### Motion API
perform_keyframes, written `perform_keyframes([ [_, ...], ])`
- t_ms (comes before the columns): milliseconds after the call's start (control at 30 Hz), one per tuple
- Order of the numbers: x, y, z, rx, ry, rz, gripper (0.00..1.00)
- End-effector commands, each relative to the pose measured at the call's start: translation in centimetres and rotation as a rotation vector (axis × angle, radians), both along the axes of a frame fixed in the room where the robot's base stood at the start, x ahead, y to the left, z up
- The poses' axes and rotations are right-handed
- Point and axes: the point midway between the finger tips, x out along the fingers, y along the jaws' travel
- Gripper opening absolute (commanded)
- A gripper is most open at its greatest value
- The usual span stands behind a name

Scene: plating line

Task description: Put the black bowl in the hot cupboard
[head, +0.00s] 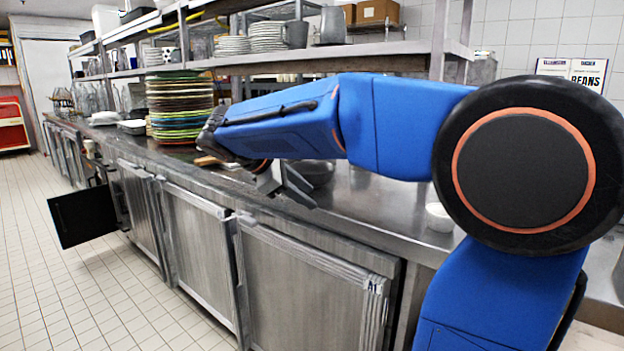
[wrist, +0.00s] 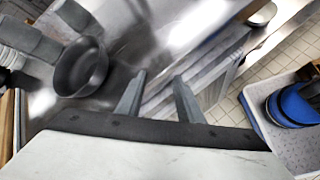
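The black bowl (wrist: 72,74) sits on the steel counter in the wrist view, left of my fingers. In the head view a dark bowl (head: 318,174) shows just behind my gripper, partly hidden by it. My gripper (head: 284,188) is over the counter's front edge, pointing down. In the wrist view my gripper (wrist: 159,76) has its two fingers apart with nothing between them; the bowl is apart from them. A dark open door (head: 84,215) sticks out of the cupboard row at far left; I cannot see inside that cupboard.
A tall stack of coloured plates (head: 180,105) stands on the counter left of my arm. A small white bowl (head: 439,217) stands to the right. A steel shelf (head: 310,55) with dishes runs above the counter. The tiled floor (head: 70,300) at left is clear.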

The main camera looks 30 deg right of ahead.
Motion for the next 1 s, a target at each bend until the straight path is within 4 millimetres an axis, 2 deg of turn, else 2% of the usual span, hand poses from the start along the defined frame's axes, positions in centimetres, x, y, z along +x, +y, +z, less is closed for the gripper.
perform_keyframes([
  [33, 1.9, 0.4, 0.8, -0.051, 0.036, 0.022, 0.34],
  [200, 6.8, 1.5, 3.9, -0.215, 0.147, 0.072, 0.34],
  [400, 10.0, 2.8, 5.9, -0.329, 0.224, 0.092, 0.34],
  [533, 10.8, 2.9, 6.4, -0.357, 0.242, 0.095, 0.34],
  [633, 10.8, 2.0, 6.1, -0.361, 0.246, 0.095, 0.34],
  [1000, 10.9, -4.0, 3.6, -0.36, 0.246, 0.093, 0.34],
])
